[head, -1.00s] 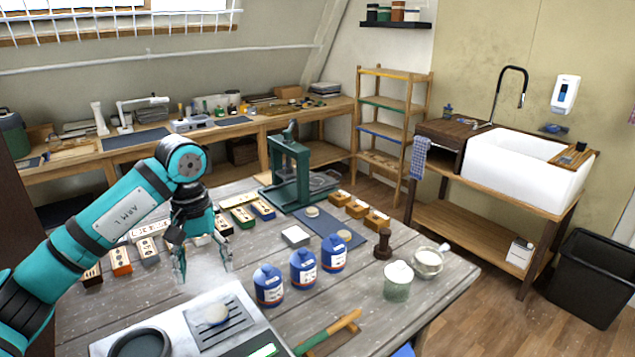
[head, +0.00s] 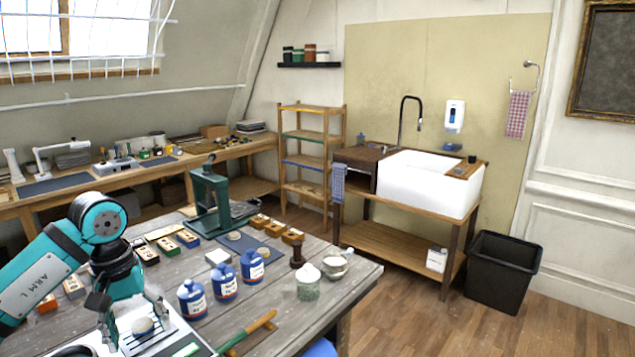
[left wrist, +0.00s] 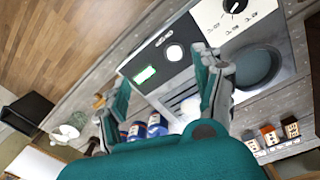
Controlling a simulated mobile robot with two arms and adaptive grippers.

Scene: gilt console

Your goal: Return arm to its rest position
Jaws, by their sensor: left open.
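My left arm, marked "ARM L", comes in from the left in the head view. Its gripper (head: 132,315) points down over the table, open, with nothing between its fingers. It is near the pale round piece (head: 143,326) on the slatted plate of the white device; I cannot tell the exact height. In the left wrist view the two teal-and-grey fingers (left wrist: 165,78) are spread wide, with the device's panel (left wrist: 165,52) beyond them. My right arm and gripper are not in view.
A green press (head: 208,205) stands behind. A sink (head: 425,180) and black bin (head: 503,272) are at the right.

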